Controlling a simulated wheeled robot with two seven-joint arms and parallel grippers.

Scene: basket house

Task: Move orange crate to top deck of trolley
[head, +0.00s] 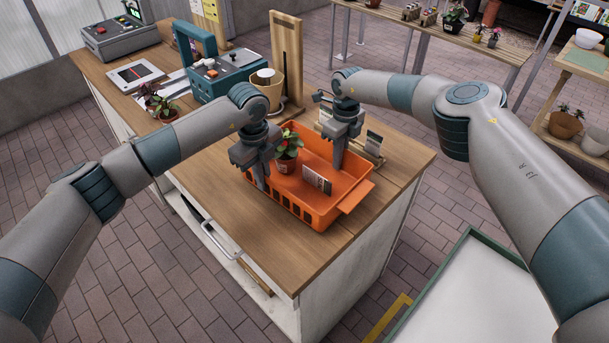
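The orange crate (322,215) sits on the wooden counter (265,245) near its right end. It holds a small potted plant (287,150) and a white-and-dark packet (316,181). My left gripper (261,183) points down at the crate's left wall; its fingertips are partly hidden there. My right gripper (337,165) points down at the crate's far right side, its fingertips seen against the crate. I cannot tell whether either gripper grips a wall. The trolley's top deck (475,300), white with a green rim, is at the lower right, apart from the counter.
Behind the crate stand a wooden post (287,60), a tan pot (267,88) and small cards (373,142). A teal machine (226,75) and potted plants (164,108) are farther left. The counter in front of the crate is clear. Brick floor separates counter and trolley.

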